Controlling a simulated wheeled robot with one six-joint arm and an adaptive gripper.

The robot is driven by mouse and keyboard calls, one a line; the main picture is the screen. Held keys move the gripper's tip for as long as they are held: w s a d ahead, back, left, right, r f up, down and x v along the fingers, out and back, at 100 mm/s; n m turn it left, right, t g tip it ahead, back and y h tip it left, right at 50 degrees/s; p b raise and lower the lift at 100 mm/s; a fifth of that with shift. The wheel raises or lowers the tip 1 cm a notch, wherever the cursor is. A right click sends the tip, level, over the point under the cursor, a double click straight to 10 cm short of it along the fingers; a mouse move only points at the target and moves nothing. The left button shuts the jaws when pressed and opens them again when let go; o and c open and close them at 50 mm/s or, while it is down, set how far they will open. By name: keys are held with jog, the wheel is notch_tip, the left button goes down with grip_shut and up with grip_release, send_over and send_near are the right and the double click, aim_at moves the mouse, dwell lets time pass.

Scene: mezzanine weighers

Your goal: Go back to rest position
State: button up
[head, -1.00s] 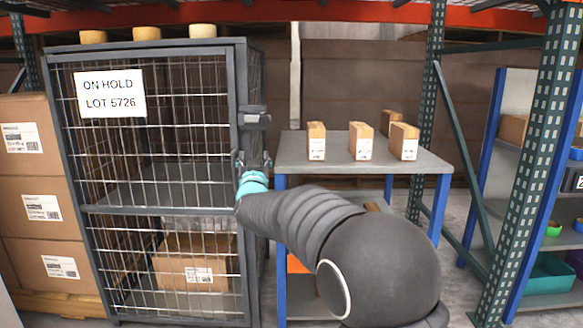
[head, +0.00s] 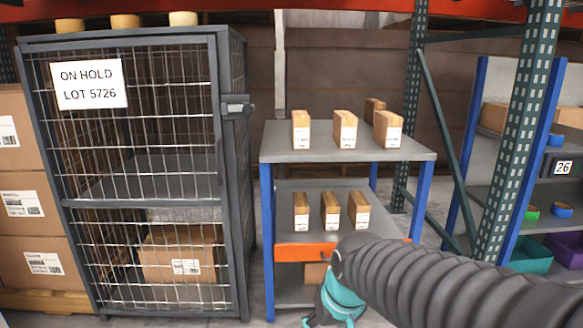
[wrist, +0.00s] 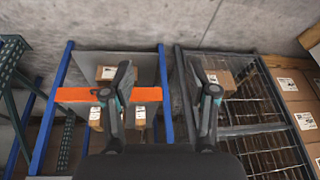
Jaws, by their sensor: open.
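My gripper (wrist: 160,105) is open in the wrist view, its two dark fingers apart with nothing between them. In the head view my arm reaches in from the lower right. Its teal wrist end hangs low in front of the blue-legged shelf table (head: 345,155), and the fingers are mostly cut off by the bottom edge there. The closed wire cage (head: 229,190) with the "ON HOLD LOT 5726" sign (head: 90,83) stands to the left of the wrist.
Several labelled cartons (head: 345,129) stand on the table's top and middle shelves. An orange bar (head: 305,251) crosses its front. A green rack post (head: 518,130) and a shelf with bins (head: 530,253) stand at right. Stacked boxes (head: 28,215) stand at far left.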

jog(key=s+d+r+m+t+h, duration=0.1)
jog(key=s+d+r+m, duration=0.1)
jog(key=s+d, duration=0.7)
jog(key=shift+s+d+r+t, duration=0.2)
jog(key=shift+s+r+t, duration=0.3)
jog(key=shift+s, duration=0.5)
jog(key=shift+a+r, duration=0.1)
